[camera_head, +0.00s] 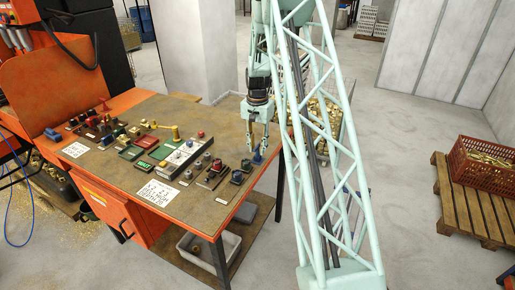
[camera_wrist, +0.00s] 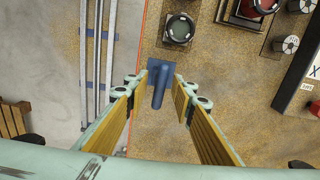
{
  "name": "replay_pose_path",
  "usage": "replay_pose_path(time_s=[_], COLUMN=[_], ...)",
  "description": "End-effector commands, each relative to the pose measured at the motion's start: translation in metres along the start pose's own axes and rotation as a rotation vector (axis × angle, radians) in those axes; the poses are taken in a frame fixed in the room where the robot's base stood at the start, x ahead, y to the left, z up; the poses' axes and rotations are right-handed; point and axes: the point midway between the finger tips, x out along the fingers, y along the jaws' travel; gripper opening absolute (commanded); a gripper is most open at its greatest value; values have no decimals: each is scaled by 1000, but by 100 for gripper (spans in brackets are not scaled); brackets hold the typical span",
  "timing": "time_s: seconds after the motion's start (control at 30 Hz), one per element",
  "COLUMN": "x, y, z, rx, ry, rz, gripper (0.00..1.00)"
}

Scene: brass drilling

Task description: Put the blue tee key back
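The blue tee key (camera_wrist: 159,88) stands out in the wrist view near the table's edge, with its stem pointing towards the camera side. It also shows in the head view as a small blue shape (camera_head: 257,158) on the table's right part. My gripper (camera_wrist: 162,82) is open, with one yellow-padded finger on each side of the key and small gaps visible. In the head view my gripper (camera_head: 258,148) points down just above the key. Whether a fingertip touches the key is hard to tell.
The brown workbench (camera_head: 165,113) holds several small tools and blocks to the left. A dark block with a round top (camera_wrist: 179,28) sits close to the key. The bench's orange edge (camera_wrist: 141,35) runs just left of the key, with rails beyond it.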

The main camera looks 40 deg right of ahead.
Motion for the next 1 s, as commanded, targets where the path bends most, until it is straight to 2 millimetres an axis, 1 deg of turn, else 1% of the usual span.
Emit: replay_pose_path(time_s=[0.27, 0.47, 0.57, 1.0], x=[-4, -19, -31, -94], y=[0, 0, 0, 0], z=[0, 0, -1, 0], rx=[0, 0, 0, 0], ry=[0, 1, 2, 2], rz=[0, -1, -1, -1], gripper=[23, 23, 23, 23])
